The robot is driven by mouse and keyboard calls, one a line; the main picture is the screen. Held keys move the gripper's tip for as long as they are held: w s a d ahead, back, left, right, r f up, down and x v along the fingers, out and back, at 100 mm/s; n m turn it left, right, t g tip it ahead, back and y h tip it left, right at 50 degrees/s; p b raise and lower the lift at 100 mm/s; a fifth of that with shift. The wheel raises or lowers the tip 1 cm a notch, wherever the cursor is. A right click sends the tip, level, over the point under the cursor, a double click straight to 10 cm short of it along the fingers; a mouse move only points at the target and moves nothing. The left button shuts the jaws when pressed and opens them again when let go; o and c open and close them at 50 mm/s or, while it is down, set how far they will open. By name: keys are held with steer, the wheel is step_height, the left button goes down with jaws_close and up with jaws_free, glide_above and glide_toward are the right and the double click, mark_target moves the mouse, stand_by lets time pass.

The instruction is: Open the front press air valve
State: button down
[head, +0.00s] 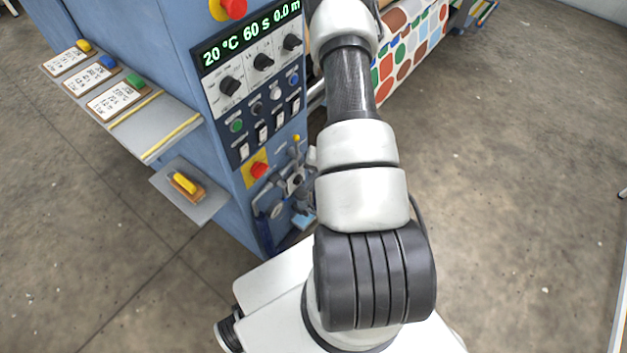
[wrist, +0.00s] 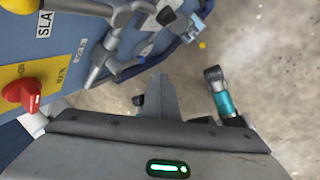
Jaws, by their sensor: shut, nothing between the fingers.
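The grey metal air fittings (head: 296,184) with levers sit low on the blue machine's right side in the head view, partly hidden by my arm. The wrist view shows a grey lever-like fitting (wrist: 105,60) on the blue panel and part of a yellow handle (wrist: 121,16) at the top. I cannot tell which part is the front press air valve, or its position. My gripper (wrist: 165,97) is shut and empty, apart from the fittings and over the floor in the wrist view. It is hidden behind my arm in the head view.
A red knob on a yellow plate (head: 257,169) is beside the fittings; the red knob (wrist: 20,93) is at the wrist view's left. The control panel (head: 250,88) with a green display is above. Shelves (head: 160,128) jut left. Floor (head: 520,200) at right is clear.

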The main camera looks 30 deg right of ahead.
mark_target(287, 199)
steer(key=w+a+f+b, duration=0.1)
steer(key=w+a+f, duration=0.2)
steer(key=a+f, duration=0.1)
steer(key=shift+w+a+f, duration=0.3)
steer(key=shift+a, duration=0.05)
steer(key=shift+s, duration=0.15)
steer(key=shift+y, duration=0.3)
